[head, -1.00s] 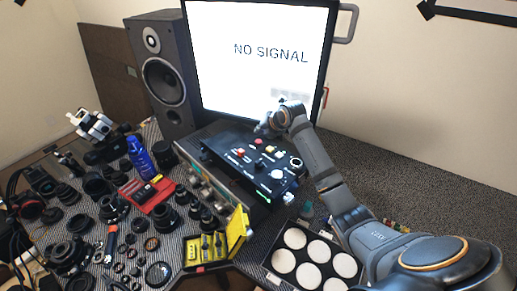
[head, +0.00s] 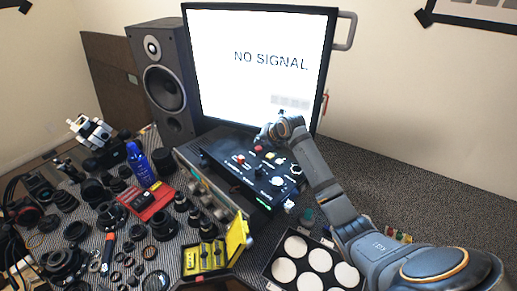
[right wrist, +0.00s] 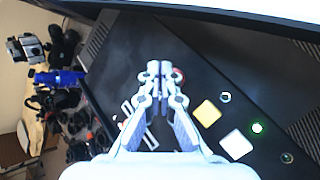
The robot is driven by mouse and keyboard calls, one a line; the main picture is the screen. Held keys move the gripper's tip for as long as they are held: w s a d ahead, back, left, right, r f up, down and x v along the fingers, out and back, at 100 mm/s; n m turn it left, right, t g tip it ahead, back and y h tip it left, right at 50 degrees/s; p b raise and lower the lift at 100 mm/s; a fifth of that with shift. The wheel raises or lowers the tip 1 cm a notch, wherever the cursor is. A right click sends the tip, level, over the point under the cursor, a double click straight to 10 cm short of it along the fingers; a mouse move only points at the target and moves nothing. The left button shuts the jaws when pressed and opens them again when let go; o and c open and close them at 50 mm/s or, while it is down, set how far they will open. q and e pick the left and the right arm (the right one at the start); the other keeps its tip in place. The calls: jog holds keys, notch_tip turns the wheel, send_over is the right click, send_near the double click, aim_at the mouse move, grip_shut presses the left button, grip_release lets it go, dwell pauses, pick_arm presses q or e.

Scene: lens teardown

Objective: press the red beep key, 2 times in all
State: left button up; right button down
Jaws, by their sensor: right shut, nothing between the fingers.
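The black control panel (head: 240,178) lies sloped below the screen. A red round key (head: 258,149) sits near its back edge, and a second, squarish red control (head: 240,160) sits to its left. Neither label is readable. My right gripper (head: 262,136) is shut and empty, just behind the round red key in the head view. In the right wrist view, the shut fingertips (right wrist: 160,68) are over the panel, and a red-rimmed round key (right wrist: 180,74) shows beside them, partly hidden by a finger. I cannot tell whether they touch it. My left gripper is not in view.
The panel also carries yellow (right wrist: 207,113) and white (right wrist: 236,144) keys. The screen (head: 262,60) stands close behind the gripper. A speaker (head: 165,85), lenses and a yellow case (head: 236,238) crowd the left. A tray of white discs (head: 270,271) lies in front.

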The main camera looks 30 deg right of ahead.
aim_at(260, 149)
dwell(0.6)
jog(key=shift+f, duration=0.4)
jog(key=shift+f, duration=0.45)
dwell(0.5)
jog(key=shift+r, duration=0.1)
jog(key=shift+r+p, duration=0.65)
jog(key=shift+r, duration=0.15)
notch_tip(260, 149, up, 5)
jog(key=p, duration=0.4)
jog(key=shift+p, duration=0.3)
